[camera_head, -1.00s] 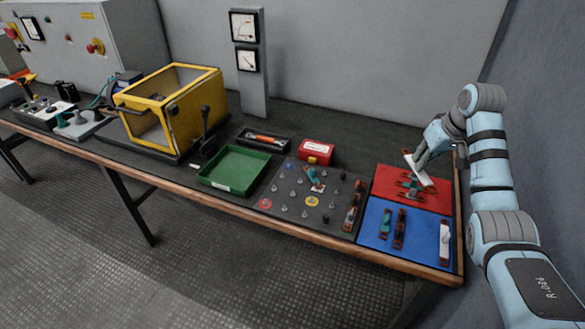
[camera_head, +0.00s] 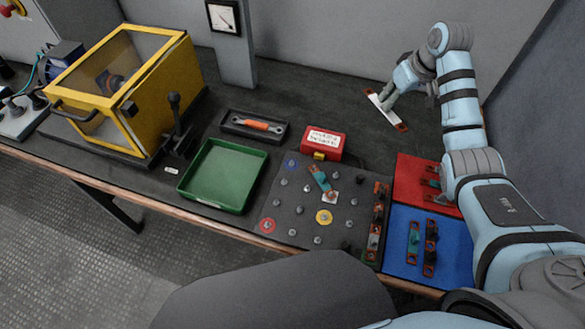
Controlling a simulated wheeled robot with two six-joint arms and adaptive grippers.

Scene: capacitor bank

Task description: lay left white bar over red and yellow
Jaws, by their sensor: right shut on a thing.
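My right gripper (camera_head: 387,97) is shut on a white bar (camera_head: 382,108) with copper-coloured ends. It holds the bar tilted, apparently above the dark bench behind the red mat. The dark terminal board (camera_head: 345,226) lies left of the mats, with several studs. The red-ringed stud (camera_head: 267,225) is at its front left. The yellow-ringed stud (camera_head: 324,216) is to the right of it, nearer the middle. Both studs look bare. My left gripper is not in view.
A teal bar (camera_head: 321,180) lies on the board near a blue-ringed stud (camera_head: 291,164). Several bars lie on the red mat (camera_head: 408,178) and blue mat (camera_head: 398,258), partly hidden by my right arm. A green tray (camera_head: 222,176) and red box (camera_head: 324,142) stand nearby.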

